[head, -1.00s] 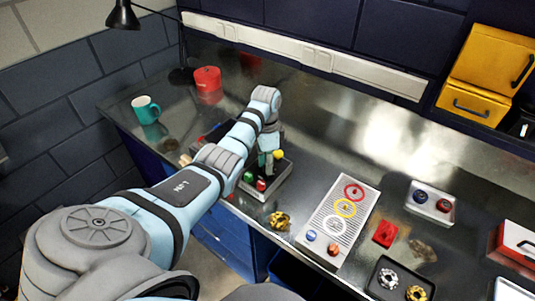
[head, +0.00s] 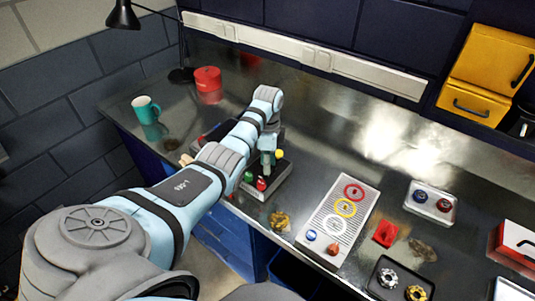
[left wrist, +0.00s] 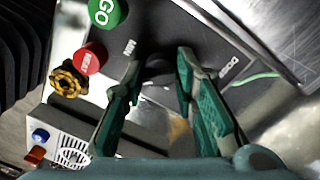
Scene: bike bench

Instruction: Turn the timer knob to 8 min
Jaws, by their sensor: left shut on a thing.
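The timer box (head: 275,189) is a dark box on the bench with a green button (head: 248,177), a red button (head: 261,184) and a yellow ball-shaped part (head: 279,154). The left wrist view shows its dark face with the green GO button (left wrist: 104,11) and red button (left wrist: 89,59). My left gripper (head: 266,164) is over this box. In the left wrist view its teal fingers (left wrist: 160,62) stand either side of a dark round knob (left wrist: 159,67), shut on it. The knob's pointer and setting are not readable. My right gripper is not in view.
A gold handwheel (head: 280,220) lies in front of the box. A grey panel with coloured rings (head: 326,237) stands to the right, then a red block (head: 385,233) and trays. A teal mug (head: 145,109) and red canister (head: 207,80) are at the back left.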

